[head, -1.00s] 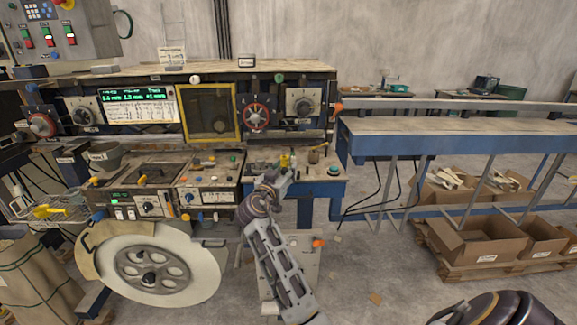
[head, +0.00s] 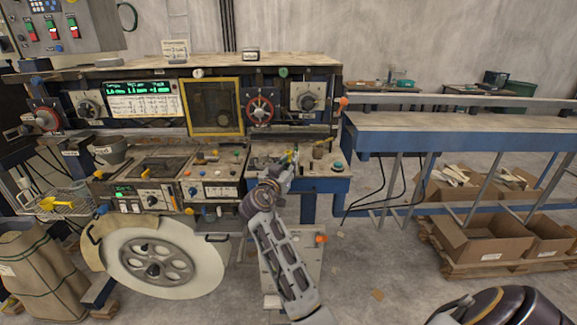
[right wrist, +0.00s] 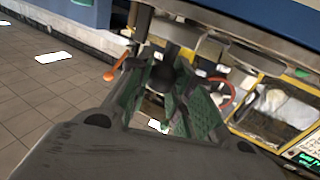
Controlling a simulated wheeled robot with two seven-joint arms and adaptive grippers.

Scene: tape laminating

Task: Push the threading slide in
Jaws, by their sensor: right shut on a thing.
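My right gripper (head: 288,163) is at the front right of the laminating machine (head: 225,190), over the small work shelf at its right end. In the right wrist view its green-padded fingers (right wrist: 165,100) are closed around a dark part with a round black knob (right wrist: 163,76). I take this part to be the threading slide's handle. The slide itself is mostly hidden behind the gripper, so I cannot tell how far in it sits. My left gripper is not in view.
A green button (head: 338,167) and a brass-coloured cup (head: 318,151) stand right of the gripper. A red handwheel (head: 260,110) and a yellow-framed window (head: 213,107) are above. A long blue-edged table (head: 450,135) extends right; cardboard boxes (head: 480,240) lie below.

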